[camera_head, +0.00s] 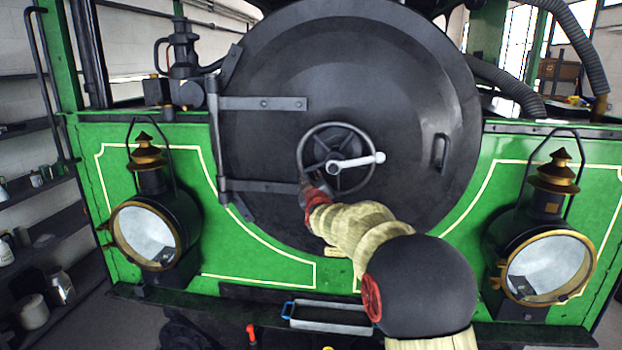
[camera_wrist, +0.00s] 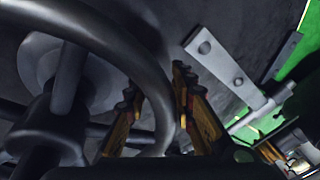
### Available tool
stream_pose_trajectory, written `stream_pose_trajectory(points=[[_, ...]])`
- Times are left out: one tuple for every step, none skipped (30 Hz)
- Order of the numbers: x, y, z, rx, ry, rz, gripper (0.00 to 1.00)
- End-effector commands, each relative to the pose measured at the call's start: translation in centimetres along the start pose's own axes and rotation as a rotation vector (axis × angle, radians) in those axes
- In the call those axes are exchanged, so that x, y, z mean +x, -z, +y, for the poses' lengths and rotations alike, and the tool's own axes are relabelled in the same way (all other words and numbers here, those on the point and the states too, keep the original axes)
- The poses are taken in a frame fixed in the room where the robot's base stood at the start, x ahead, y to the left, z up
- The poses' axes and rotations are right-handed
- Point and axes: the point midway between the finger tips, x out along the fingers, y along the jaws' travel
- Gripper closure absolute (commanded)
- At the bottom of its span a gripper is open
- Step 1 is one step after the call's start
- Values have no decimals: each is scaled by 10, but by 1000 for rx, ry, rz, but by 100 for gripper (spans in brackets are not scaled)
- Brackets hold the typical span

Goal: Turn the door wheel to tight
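The round black smokebox door (camera_head: 400,85) carries a dark spoked door wheel (camera_head: 338,125) at its middle. A pale metal handle (camera_head: 357,161) lies across the wheel, pointing right and slightly up. My gripper (camera_head: 308,188) is at the lower left of the wheel rim, partly hidden by my arm. In the wrist view the wheel's rim (camera_wrist: 135,55) curves down between the yellow-and-black fingers of my gripper (camera_wrist: 157,90). One finger is on each side of the rim, and they look apart, with no firm clamp visible. The hub (camera_wrist: 68,75) is at the left.
Two hinge straps (camera_head: 263,103) cross the door's left side; one shows close to my gripper in the wrist view (camera_wrist: 220,65). A grab handle (camera_head: 440,152) is on the door's right. Lamps stand at left (camera_head: 147,235) and right (camera_head: 547,267). Shelves (camera_head: 50,205) line the left wall.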

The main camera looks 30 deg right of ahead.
Motion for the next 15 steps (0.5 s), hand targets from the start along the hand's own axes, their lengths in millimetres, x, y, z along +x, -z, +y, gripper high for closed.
stream_pose_trajectory(points=[[0,0,0,0,0,0,80],[0,0,0,0,0,0,82],[0,0,0,0,0,0,84],[0,0,0,0,0,0,86],[0,0,0,0,0,0,87],[0,0,0,0,0,0,90],[0,0,0,0,0,0,91],[0,0,0,0,0,0,93],[0,0,0,0,0,0,95],[0,0,0,0,0,0,97],[0,0,0,0,0,0,99],[0,0,0,0,0,0,100],[0,0,0,0,0,0,100],[0,0,0,0,0,0,100],[0,0,0,0,0,0,100]])
